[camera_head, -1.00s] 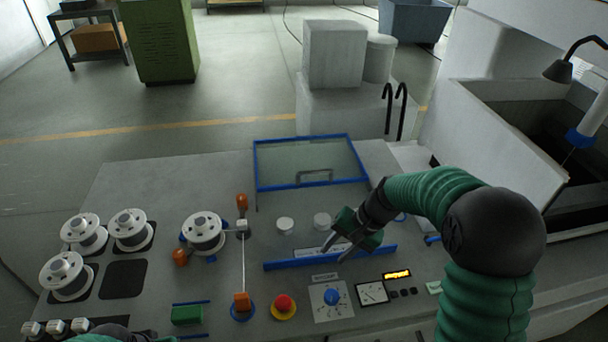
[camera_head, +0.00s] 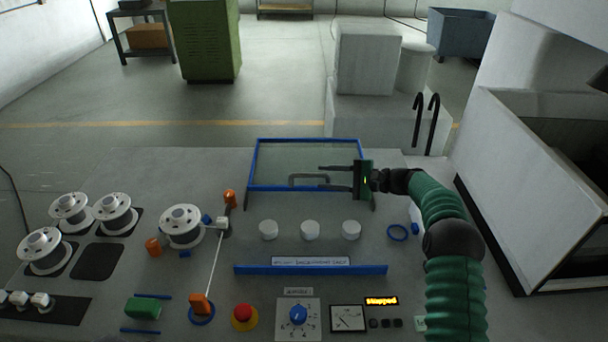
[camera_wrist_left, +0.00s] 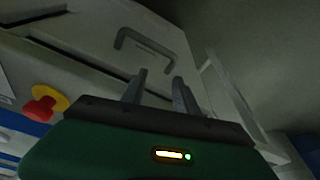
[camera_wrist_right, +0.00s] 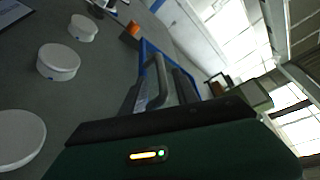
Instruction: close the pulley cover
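The pulley cover (camera_head: 270,165) is a clear panel in a blue frame with a grey bar handle (camera_head: 308,178). It stands raised behind a row of three white pulleys (camera_head: 310,230), which are uncovered. My right gripper (camera_head: 322,178) points left in front of the cover's right part, its two fingers spread, just right of the handle. In the right wrist view the handle (camera_wrist_right: 157,85) and blue frame are close to the fingers; contact cannot be told. My left gripper (camera_wrist_left: 158,88) is out of the head view; its wrist view shows two separated, empty fingers.
A blue bar (camera_head: 310,270) lies in front of the pulleys. A red button (camera_head: 243,314), dial (camera_head: 298,315) and meter (camera_head: 347,318) are nearer. White spools (camera_head: 181,226) stand at left. The left wrist view shows a grey handle (camera_wrist_left: 147,42) on a pale panel.

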